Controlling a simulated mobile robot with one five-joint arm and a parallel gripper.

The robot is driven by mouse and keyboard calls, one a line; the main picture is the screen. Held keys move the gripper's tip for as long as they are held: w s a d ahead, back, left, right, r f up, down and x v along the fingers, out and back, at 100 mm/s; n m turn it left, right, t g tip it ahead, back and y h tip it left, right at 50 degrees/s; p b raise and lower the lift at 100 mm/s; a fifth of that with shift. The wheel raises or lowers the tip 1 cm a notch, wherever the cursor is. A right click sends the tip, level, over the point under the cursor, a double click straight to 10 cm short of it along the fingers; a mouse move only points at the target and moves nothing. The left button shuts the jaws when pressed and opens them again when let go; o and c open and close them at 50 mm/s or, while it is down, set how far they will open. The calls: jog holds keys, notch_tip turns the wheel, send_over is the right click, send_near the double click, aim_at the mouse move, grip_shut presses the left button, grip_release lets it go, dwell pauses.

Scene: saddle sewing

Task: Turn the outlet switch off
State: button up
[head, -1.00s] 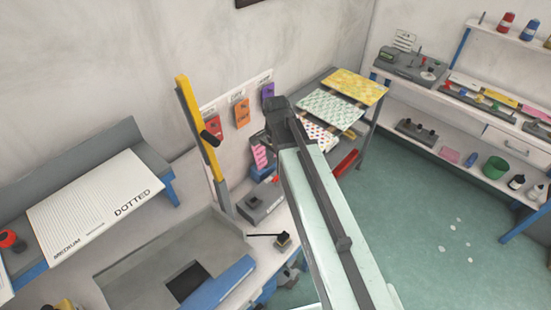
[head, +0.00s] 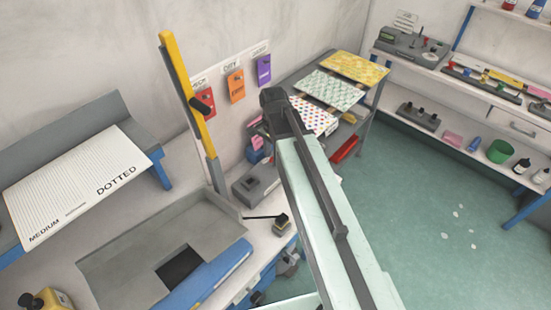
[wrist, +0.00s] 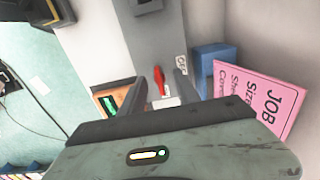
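A small red lever (wrist: 158,80) stands on a grey surface in the wrist view, and it looks like the outlet switch. A grey panel with a small white label (wrist: 181,63) lies just beyond it. My gripper (wrist: 157,88) is open, with one dark finger on each side of the lever. I cannot tell whether either finger touches it. In the head view my arm hides the gripper and the lever. An orange-edged part with a green strip (wrist: 108,103) sits left of the fingers.
A pink job card (wrist: 262,95) and a blue block (wrist: 214,66) stand close to the right of the gripper. In the head view a grey box (head: 257,185) sits on the bench left of my arm. A yellow post (head: 186,90) rises further left. Open green floor (head: 430,205) lies right.

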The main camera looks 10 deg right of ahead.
jog(key=shift+r, duration=0.1)
grip_shut()
jog(key=shift+d, duration=0.1)
